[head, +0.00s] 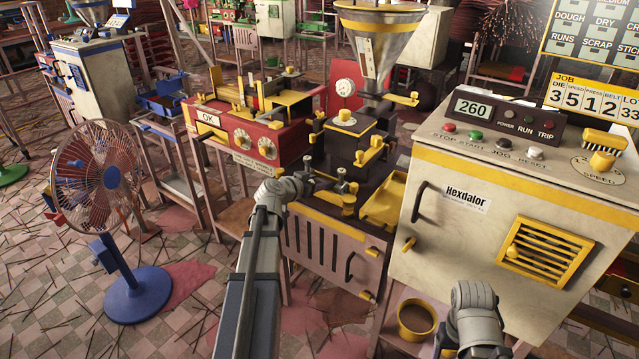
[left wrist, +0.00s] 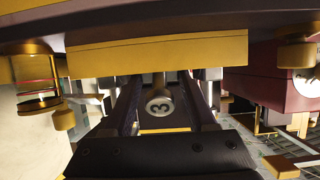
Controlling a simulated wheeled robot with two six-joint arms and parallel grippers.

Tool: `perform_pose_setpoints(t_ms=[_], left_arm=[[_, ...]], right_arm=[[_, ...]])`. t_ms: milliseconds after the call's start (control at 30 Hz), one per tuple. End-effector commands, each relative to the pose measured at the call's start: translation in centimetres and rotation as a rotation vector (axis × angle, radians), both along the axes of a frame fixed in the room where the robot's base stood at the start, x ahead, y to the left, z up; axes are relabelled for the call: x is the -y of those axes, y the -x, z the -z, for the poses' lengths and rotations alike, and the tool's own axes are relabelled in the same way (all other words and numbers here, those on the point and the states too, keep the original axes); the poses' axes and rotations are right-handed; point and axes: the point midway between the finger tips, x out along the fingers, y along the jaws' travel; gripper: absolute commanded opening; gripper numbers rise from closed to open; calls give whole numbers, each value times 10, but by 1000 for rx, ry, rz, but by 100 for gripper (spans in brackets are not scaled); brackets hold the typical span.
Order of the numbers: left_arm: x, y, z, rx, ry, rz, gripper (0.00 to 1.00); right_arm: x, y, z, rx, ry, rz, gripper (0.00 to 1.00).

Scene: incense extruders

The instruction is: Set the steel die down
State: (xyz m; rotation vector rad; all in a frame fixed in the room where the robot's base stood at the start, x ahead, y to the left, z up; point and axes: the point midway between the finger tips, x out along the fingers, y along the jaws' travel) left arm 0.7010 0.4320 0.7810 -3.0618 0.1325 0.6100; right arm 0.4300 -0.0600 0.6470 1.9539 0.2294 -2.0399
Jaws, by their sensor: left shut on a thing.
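The steel die (left wrist: 160,103) shows in the left wrist view as a small round grey face marked 3, between the two dark fingers of my left gripper (left wrist: 158,98). The gripper is shut on it. In the head view my left gripper (head: 326,182) is at the front of the dark extruder block (head: 350,147), below the hopper. The die is too small to make out clearly there. My right arm shows at the lower right, but its gripper is not in view.
The Hexdalor cabinet (head: 480,215) stands to the right, with a brown-filled yellow cup (head: 417,318) on a low shelf. A yellow tray (head: 385,205) is right of the gripper. A red machine (head: 250,135) stands behind left, a fan (head: 100,180) farther left.

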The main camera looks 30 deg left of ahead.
Motion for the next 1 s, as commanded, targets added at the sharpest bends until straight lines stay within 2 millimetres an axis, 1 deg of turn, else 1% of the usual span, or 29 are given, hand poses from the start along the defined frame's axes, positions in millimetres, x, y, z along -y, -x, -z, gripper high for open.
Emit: perform_pose_setpoints(t_ms=[167,267,733,867,1000], left_arm=[[0,0,-11,1,1,-1,0],[0,0,-21,1,1,-1,0],[0,0,-89,1,1,0,0],[0,0,-99,1,1,0,0],[0,0,-101,1,1,0,0]], right_arm=[[0,0,-10,0,0,0,74],[0,0,-20,0,0,0,74],[0,0,-89,0,0,0,74],[0,0,-99,0,0,0,74],[0,0,-101,0,0,0,74]])
